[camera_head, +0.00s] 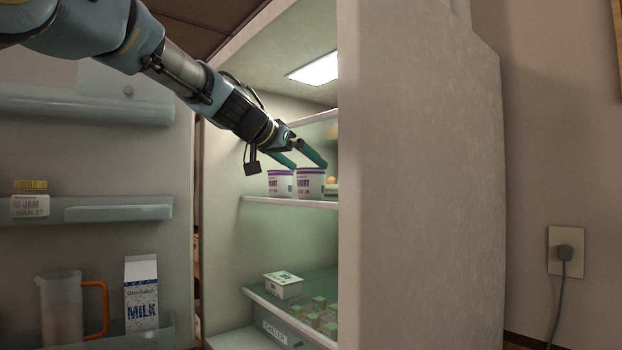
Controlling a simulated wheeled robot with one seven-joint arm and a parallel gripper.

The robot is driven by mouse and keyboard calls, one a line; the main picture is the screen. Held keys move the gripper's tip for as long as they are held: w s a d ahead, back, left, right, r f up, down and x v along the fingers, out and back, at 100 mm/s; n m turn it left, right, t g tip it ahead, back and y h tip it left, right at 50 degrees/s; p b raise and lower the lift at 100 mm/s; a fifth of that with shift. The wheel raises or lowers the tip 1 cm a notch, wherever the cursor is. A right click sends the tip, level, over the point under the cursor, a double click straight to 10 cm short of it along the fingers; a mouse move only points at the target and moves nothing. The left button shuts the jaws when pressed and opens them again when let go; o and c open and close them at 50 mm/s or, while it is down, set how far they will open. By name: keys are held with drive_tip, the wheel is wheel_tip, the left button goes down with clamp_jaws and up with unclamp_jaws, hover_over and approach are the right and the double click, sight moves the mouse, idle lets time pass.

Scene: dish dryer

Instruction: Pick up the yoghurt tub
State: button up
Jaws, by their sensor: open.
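Two white tubs with purple print stand side by side on the upper fridge shelf (285,202): a left tub (280,184) and a right tub (310,182). The lettering is partly readable and fits yoghurt. My gripper (306,165) has two teal fingers and is open. It reaches into the fridge from the upper left, and its fingertips are at the height of the tub tops. One finger is by the left tub and the other is above the right tub. I cannot tell whether either finger touches a tub.
The fridge side wall (420,200) hides the right part of the shelves. An egg (332,180) shows beside the right tub. A white carton (283,285) and several green-topped pots (312,320) sit on the lower shelf.

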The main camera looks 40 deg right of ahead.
drive_tip(key=shift+p+x, duration=0.7)
drive_tip(key=shift+x, duration=1.2)
drive_tip(key=c, duration=1.1)
drive_tip(key=shift+c, duration=0.3)
drive_tip(key=shift+r, duration=0.25)
